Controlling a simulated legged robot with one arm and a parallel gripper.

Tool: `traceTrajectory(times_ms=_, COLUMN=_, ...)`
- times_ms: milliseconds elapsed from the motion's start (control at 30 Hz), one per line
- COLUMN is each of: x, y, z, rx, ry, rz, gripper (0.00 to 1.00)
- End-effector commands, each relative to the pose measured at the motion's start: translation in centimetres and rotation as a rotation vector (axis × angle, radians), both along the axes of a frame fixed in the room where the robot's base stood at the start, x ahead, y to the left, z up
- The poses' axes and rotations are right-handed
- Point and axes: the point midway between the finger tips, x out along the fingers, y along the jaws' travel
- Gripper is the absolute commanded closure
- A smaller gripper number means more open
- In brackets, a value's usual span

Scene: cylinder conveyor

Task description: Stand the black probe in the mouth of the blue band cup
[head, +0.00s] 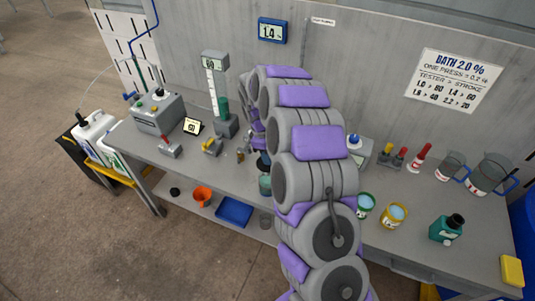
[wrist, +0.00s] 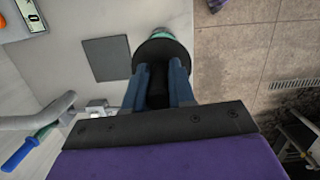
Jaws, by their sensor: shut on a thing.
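My gripper (wrist: 160,68) shows two blue fingers in the wrist view, shut on a black upright piece, which I take for the black probe (wrist: 157,86). A wide dark disc (wrist: 160,50) lies just past the fingertips, with a teal edge beyond it. A green-banded cup (head: 365,206) and a yellow-banded cup (head: 392,215) stand right of my arm.
The grey bench (head: 480,225) runs along the wall. A teal bottle with a black cap (head: 446,229), beakers (head: 490,174) and a yellow block (head: 512,270) are at the right. A grey box machine (head: 157,113) and a level column (head: 216,95) stand left. A blue tray (head: 234,212) lies lower.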

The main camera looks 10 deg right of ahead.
Motion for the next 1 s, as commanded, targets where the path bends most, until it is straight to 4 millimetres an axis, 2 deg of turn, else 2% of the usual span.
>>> traceTrajectory(times_ms=467, x=0.0, y=0.0, z=-0.2, rx=0.000, ry=0.000, rz=0.000, gripper=1.00)
traceTrajectory(times_ms=1000, x=-0.1, y=-0.1, z=-2.4, rx=0.000, ry=0.002, rz=0.000, gripper=1.00)
